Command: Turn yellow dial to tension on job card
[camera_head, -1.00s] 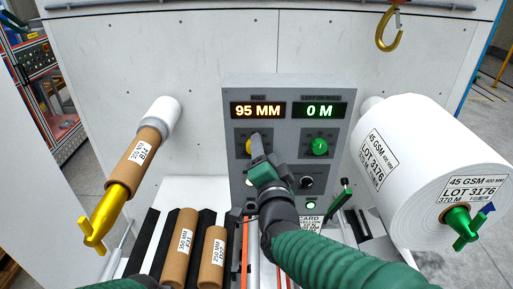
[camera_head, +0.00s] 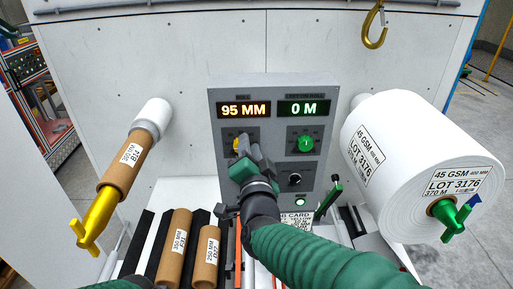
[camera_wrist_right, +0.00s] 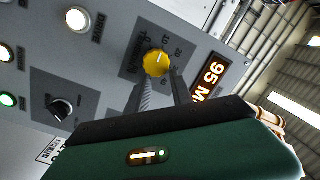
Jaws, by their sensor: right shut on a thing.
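The yellow dial (camera_head: 236,144) is on the grey control panel (camera_head: 215,170), under the display (camera_head: 243,110) reading 95 MM. In the right wrist view, the dial (camera_wrist_right: 157,62) shows its pointer mark and a printed scale. My right gripper (camera_head: 241,155) is at the dial, its fingers (camera_wrist_right: 160,80) shut on it, one on each side. The job card (camera_head: 297,219) is low on the panel, partly hidden behind my right arm; its tension value cannot be read. My left gripper is out of view; only a green bit of arm shows at the bottom left.
A green dial (camera_head: 305,143) sits right of the yellow one, under a 0 M display (camera_head: 304,108). A black knob (camera_head: 295,179) is below. A large white roll (camera_head: 395,150) stands at right, a brown core (camera_head: 127,165) on a spindle at left. A hook (camera_head: 375,30) hangs above.

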